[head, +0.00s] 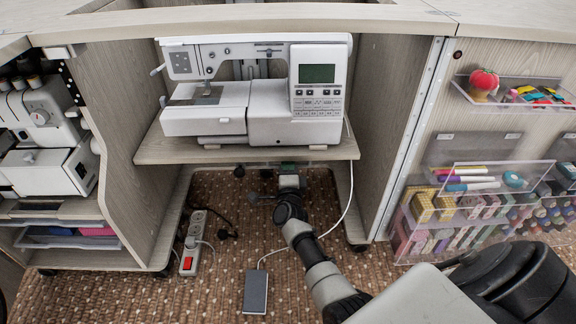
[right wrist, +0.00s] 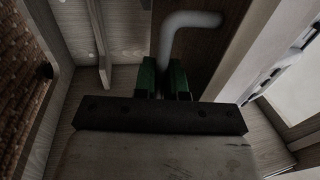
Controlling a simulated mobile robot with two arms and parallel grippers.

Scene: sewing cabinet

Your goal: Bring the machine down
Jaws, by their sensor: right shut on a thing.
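The white sewing machine (head: 272,126) stands upright on a wooden lift shelf (head: 165,150) in the cabinet's middle opening, its top just below the worktop opening. My right arm reaches under the shelf. My right gripper (head: 288,168) is just below the shelf's front part, partly hidden by it. In the right wrist view, its green-tipped fingers (right wrist: 165,80) are shut on a bent grey lever (right wrist: 168,45). The lever's upper end bends to the right. My left gripper is not in view.
A serger (head: 45,165) stands in the left compartment. A power strip (head: 195,242) and a foot pedal (head: 256,292) with a white cable lie on the carpet. The open door (head: 440,85) on the right carries clear bins of thread. Cabinet side walls stand close to my right arm.

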